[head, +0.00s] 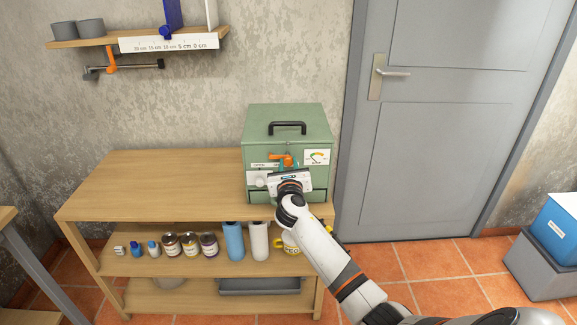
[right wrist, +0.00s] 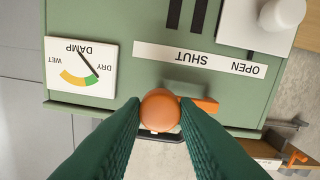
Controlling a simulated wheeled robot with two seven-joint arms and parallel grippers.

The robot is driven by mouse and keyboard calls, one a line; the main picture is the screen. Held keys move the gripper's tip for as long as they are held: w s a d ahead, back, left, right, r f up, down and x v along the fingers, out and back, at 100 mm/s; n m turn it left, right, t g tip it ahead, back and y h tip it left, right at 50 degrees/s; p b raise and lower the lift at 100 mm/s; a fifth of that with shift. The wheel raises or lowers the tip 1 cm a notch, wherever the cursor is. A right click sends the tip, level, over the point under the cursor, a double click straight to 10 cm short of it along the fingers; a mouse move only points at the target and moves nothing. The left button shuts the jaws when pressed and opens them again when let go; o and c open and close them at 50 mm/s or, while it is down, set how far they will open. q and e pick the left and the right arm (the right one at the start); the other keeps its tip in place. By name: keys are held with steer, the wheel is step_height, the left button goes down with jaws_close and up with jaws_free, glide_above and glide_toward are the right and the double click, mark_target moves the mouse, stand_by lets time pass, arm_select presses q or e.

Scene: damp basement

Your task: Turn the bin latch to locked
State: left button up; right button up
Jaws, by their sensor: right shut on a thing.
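A green cabinet (head: 258,122) with a black top handle stands on the wooden bench. In the right wrist view its front (right wrist: 150,75) appears upside down, with a white strip (right wrist: 200,57) reading OPEN and SHUT. My right gripper (head: 283,168) is at this front. In the wrist view its green fingers (right wrist: 160,112) are shut on a round orange knob (right wrist: 160,108). An orange pointer (right wrist: 206,104) sticks out to the right beside the knob, towards the OPEN side. No label reading locked shows. My left gripper is not in view.
A damp gauge (right wrist: 82,68) and a white knob (right wrist: 281,14) are also on the cabinet front. Jars, bottles and a yellow mug (head: 291,243) stand on the shelf below. A grey door (head: 440,120) and a blue bin (head: 560,230) on a grey box are at the right.

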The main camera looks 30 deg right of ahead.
steer(key=shift+m, duration=0.3)
steer(key=m, duration=0.2)
steer(key=shift+m, duration=0.4)
steer(key=m, duration=0.4)
steer(key=shift+f+m+b, duration=0.1)
steer(key=shift+m+b, duration=0.2)
steer(key=shift+b, duration=0.05)
steer(key=m+b, duration=0.1)
steer(key=m, duration=0.4)
steer(key=m+b, duration=0.1)
steer(key=m, duration=0.3)
steer(key=shift+m+b, duration=0.3)
steer(key=shift+m, duration=0.3)
steer(key=o, duration=1)
